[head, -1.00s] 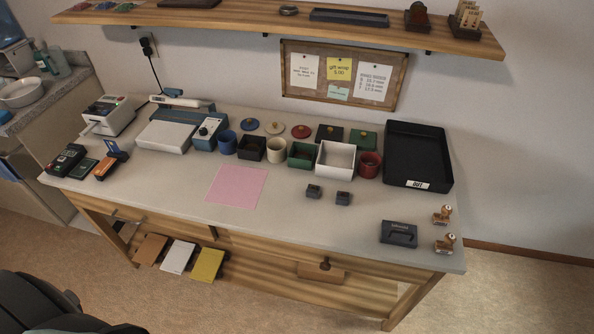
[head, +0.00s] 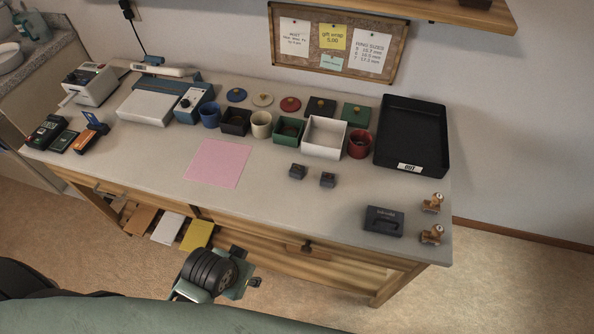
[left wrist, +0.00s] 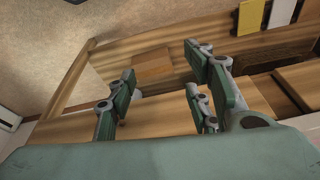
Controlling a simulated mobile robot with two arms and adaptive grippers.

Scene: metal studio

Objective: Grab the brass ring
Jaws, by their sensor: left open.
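I cannot make out a brass ring in either view. Two small dark grey blocks, the left one (head: 297,171) and the right one (head: 328,179), stand on the workbench (head: 270,205); no ring can be told on them. My left gripper (left wrist: 162,72) is open and empty in the left wrist view, by the wooden front and lower part of the bench. In the head view my left arm is at the bottom, in front of the bench and below its top. My right gripper is not in view.
Coloured pots, a white box (head: 324,138) and a black OUT tray (head: 412,135) line the back. A pink sheet (head: 218,163) lies mid-bench. A dark case (head: 383,221) and small stamps are at right. Yellow, white and brown folders show below. The front middle of the top is clear.

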